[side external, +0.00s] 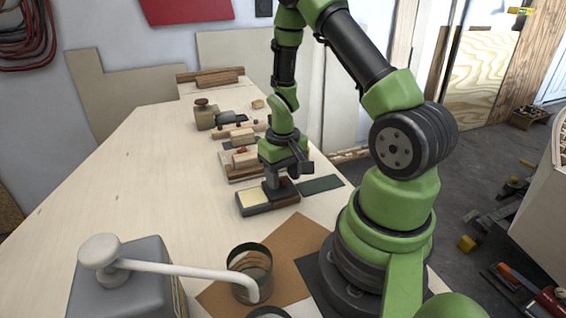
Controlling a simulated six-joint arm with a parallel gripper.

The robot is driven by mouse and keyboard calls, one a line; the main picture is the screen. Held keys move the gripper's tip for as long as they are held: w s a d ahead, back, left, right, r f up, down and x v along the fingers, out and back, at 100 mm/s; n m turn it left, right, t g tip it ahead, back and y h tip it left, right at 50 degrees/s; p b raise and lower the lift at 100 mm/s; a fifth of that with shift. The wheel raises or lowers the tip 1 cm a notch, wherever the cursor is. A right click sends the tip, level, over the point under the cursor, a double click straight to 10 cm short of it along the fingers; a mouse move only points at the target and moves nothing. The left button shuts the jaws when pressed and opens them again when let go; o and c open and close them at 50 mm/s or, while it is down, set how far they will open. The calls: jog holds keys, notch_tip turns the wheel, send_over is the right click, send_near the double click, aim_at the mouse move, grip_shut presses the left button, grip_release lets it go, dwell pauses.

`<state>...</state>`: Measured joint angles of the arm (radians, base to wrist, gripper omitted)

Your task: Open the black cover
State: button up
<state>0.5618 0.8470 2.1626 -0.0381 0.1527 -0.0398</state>
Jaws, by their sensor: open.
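A small dark case (262,208) lies on the pale workbench near its right side. A cream pad (251,198) shows on the left part of its top, and a dark part lies at the right. I cannot tell clearly whether that dark part is the black cover. My gripper (280,181) points down just over the right part of the case, with its fingers open. The fingers hide some of the case behind them, and I cannot tell whether they touch it.
A dark green mat (321,184) lies right of the case. Wooden blocks (244,158) stand behind it. A metal can (249,265) stands on a brown mat (222,296) in front. A grey box (122,285) with a white lever (185,270) is at front left. The bench's left middle is clear.

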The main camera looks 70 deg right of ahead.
aim_at(283, 179)
notch_tip(283, 179, up, 10)
jog(key=shift+f, duration=0.25)
jog(key=shift+r, duration=0.1)
dwell(0.4)
jog(key=a+r+t, duration=0.3)
jog(key=a+r, duration=0.5)
jog(key=r, duration=0.3)
jog(key=s+a+r+n+t+y, duration=0.2)
jog(key=s+a+r+t, duration=0.2)
jog(key=s+a+r, duration=0.2)
jog(key=s+a, duration=0.1)
jog(key=a, duration=0.1)
jog(key=shift+s+a+r, duration=0.25)
jog(key=shift+s+a, duration=0.05)
jog(key=shift+s, duration=0.05)
